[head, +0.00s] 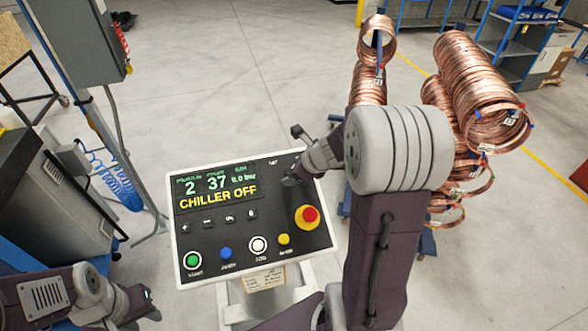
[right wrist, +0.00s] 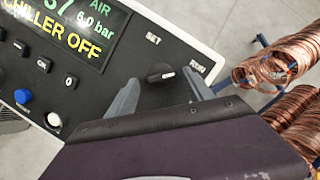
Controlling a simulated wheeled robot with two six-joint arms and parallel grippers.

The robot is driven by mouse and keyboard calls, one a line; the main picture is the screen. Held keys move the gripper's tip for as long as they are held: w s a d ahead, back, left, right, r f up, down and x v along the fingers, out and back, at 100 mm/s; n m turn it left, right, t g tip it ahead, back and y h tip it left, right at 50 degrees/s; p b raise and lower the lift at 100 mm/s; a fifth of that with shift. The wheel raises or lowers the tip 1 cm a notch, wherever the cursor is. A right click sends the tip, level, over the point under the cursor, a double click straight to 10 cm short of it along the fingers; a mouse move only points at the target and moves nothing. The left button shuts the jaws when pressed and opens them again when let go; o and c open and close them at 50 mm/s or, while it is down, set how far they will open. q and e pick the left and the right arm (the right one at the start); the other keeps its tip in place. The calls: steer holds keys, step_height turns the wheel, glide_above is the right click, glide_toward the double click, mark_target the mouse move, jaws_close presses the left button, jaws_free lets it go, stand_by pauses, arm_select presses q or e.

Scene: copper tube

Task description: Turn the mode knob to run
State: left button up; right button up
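The mode knob (right wrist: 160,73) is a black bar-shaped knob on the dark control panel (head: 187,228). In the right wrist view it lies roughly level, with a pale mark towards its right end. A SET label is above it and a partly hidden label is to its right. My right gripper (right wrist: 161,94) is open, its two grey fingers on either side below the knob, apparently not closed on it. In the head view my right gripper (head: 294,157) is over the panel's upper right and hides the knob. My left gripper (head: 151,302) looks open and empty, left of the panel.
The screen (head: 215,186) reads CHILLER OFF. A red emergency button (head: 310,213) on yellow and several coloured buttons sit below. Copper coils (head: 470,80) hang on a rack to the right.

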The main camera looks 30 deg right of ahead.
steer(key=shift+r, duration=0.25)
steer(key=p+v, duration=0.3)
steer(key=v, duration=0.5)
steer(key=shift+s+r, duration=0.2)
steer(key=shift+s, duration=0.2)
steer(key=shift+w+d, duration=0.15)
